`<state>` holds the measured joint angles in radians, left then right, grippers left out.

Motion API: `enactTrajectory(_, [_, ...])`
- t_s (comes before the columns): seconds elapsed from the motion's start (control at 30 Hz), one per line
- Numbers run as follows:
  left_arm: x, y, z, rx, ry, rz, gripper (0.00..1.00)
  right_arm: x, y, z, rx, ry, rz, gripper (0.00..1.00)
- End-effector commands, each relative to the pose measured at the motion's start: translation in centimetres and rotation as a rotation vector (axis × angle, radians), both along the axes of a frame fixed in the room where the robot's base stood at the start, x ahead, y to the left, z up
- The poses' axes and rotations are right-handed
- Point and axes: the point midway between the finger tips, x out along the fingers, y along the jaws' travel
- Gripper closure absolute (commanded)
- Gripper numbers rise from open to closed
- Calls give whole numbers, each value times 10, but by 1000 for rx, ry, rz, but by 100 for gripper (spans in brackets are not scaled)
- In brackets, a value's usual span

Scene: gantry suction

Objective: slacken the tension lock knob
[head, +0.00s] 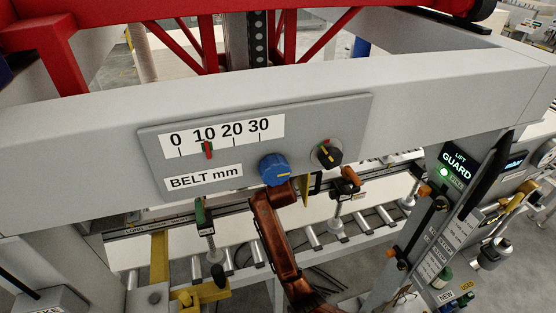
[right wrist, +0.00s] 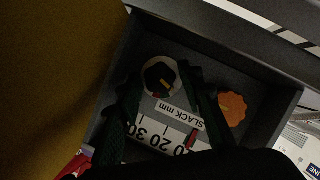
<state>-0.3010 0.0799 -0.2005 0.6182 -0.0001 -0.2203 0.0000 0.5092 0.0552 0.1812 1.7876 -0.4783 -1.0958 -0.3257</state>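In the head view a grey panel (head: 220,165) marked BELT mm has a scale from 0 to 30, with a red pointer (head: 207,150) near 10. It carries a blue knob (head: 273,168) and a black knob (head: 327,154) with a coloured mark. In the right wrist view a recessed dark panel marked SLACK mm (right wrist: 180,114) carries a black knob (right wrist: 161,78) in a pale ring and an orange knob (right wrist: 232,109). My right gripper (right wrist: 166,80) is open, its dark green fingers on either side of that black knob; contact is unclear. My left gripper is not in view.
A copper-brown arm-like part (head: 275,235) rises to just below the blue knob. A wide grey beam (head: 440,90) carries the BELT panel. Rollers (head: 310,237) and clamps lie below it. A post with a lit GUARD sign (head: 459,163) stands at right. The recess walls lie close around the right gripper.

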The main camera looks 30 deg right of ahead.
Motion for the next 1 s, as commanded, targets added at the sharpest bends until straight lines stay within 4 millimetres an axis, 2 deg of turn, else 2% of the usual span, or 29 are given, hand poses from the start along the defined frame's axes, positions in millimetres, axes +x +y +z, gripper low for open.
enactTrajectory(0.07, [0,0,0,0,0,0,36,0,0,0,0,0,0,72])
enactTrajectory(0.4, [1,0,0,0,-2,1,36,0,0,0,1,0,1,96])
enactTrajectory(0.67, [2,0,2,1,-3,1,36,0,1,-1,-29,8,1,96])
enactTrajectory(1.0, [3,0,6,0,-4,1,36,0,1,-2,-227,58,1,96])
